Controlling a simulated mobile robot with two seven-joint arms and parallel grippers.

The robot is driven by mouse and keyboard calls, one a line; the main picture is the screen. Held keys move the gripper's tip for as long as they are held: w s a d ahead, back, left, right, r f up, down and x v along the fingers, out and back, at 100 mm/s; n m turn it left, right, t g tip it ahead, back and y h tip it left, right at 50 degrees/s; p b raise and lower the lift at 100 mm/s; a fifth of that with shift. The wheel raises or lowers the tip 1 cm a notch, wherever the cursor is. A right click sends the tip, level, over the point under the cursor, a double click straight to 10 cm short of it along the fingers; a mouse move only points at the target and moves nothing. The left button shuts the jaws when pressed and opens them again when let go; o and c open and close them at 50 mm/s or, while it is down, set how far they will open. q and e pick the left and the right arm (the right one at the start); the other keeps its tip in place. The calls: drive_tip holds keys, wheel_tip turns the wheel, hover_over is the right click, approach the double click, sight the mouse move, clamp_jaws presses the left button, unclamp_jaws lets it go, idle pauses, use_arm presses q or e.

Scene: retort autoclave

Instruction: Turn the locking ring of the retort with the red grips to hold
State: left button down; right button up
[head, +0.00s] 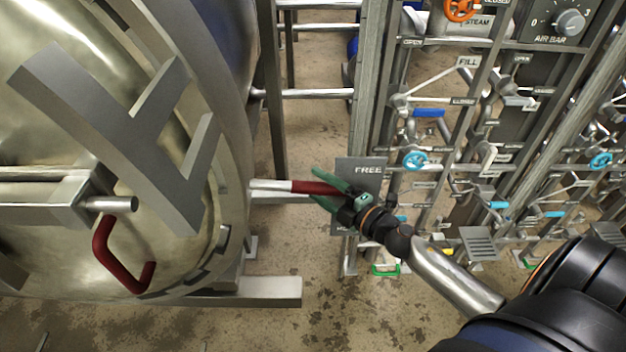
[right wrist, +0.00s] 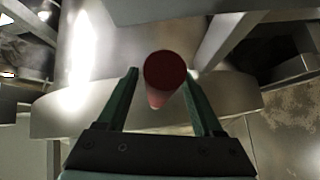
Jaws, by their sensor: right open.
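The retort's round steel door (head: 180,250) fills the left of the head view, with the grey locking ring (head: 232,130) around its edge. A lever with a red grip (head: 305,187) sticks out to the right from the ring's side, beside a sign reading FREE. My right gripper (head: 322,188) is open, its green fingers on either side of the red grip's outer end. In the right wrist view the round red grip end (right wrist: 165,70) shows between the two open fingers (right wrist: 161,88), with a visible gap to the left finger. Contact on the right is unclear. My left gripper is out of view.
A dark red handle (head: 103,255) is on the door. The FREE sign (head: 368,170) stands behind the gripper. A pipe rack with valves and labels (head: 460,130) fills the right side. Stained floor (head: 300,325) is open below.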

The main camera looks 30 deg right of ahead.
drive_tip(key=shift+x, duration=1.3)
clamp_jaws()
idle(0.5)
